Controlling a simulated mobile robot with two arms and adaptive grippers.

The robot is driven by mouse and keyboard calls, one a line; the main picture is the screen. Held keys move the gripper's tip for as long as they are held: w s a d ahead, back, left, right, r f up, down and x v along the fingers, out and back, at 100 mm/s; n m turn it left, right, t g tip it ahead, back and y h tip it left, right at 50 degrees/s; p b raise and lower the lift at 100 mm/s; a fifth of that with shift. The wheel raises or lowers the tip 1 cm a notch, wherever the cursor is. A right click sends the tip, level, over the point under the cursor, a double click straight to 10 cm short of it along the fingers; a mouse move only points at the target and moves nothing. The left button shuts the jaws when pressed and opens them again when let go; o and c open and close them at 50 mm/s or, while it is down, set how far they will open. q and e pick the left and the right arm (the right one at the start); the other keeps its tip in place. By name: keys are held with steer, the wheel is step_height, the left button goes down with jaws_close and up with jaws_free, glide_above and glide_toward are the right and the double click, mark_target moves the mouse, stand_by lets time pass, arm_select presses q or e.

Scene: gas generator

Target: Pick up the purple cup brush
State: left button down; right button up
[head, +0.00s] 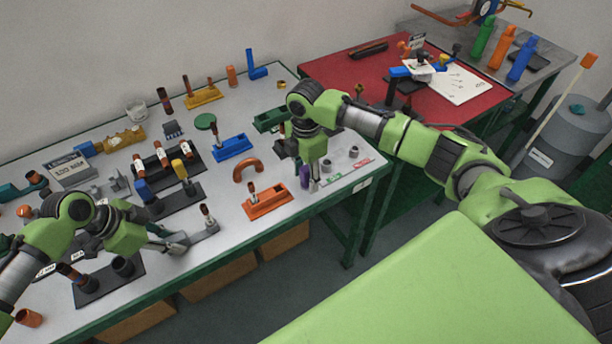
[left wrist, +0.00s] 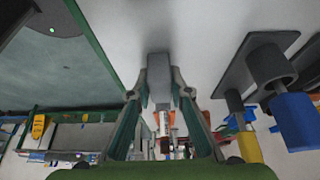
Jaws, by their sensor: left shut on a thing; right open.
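A small purple object (head: 305,171), which looks like the purple cup brush, is at the right part of the long grey table. It is partly hidden by my right gripper (head: 312,176), which points down right beside it. The right gripper is open; whether its fingers are around the purple object I cannot tell. My left gripper (head: 170,241) is low over the table's front edge. It is shut on a grey block-like piece (left wrist: 158,78), seen between its fingers in the left wrist view; this seems to be the grey fixture (head: 200,236) in the head view.
An orange holder (head: 268,204) and an orange arch (head: 247,168) lie left of the right gripper. A blue holder (head: 234,149) and a dark rack (head: 171,170) stand farther left. Small grey rings (head: 326,166) sit to the right. A red table (head: 335,70) stands behind.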

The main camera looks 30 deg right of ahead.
mark_target(306, 168)
steer(key=c, duration=1)
steer(key=shift+r, duration=0.3)
step_height(306, 168, up, 8)
steer(key=shift+f, duration=0.2)
steer(key=shift+w+a+r, duration=0.2)
steer(key=shift+a+r, duration=0.45)
steer(key=shift+r, duration=0.25)
steer(key=a+r+n, duration=0.3)
steer(key=a+r, duration=0.1)
steer(key=a, duration=0.9)
steer(key=a+r+n, duration=0.3)
steer(key=a+r, duration=0.1)
steer(key=a, duration=0.9)
steer(key=shift+w, duration=0.3)
steer(key=shift+d, duration=0.1)
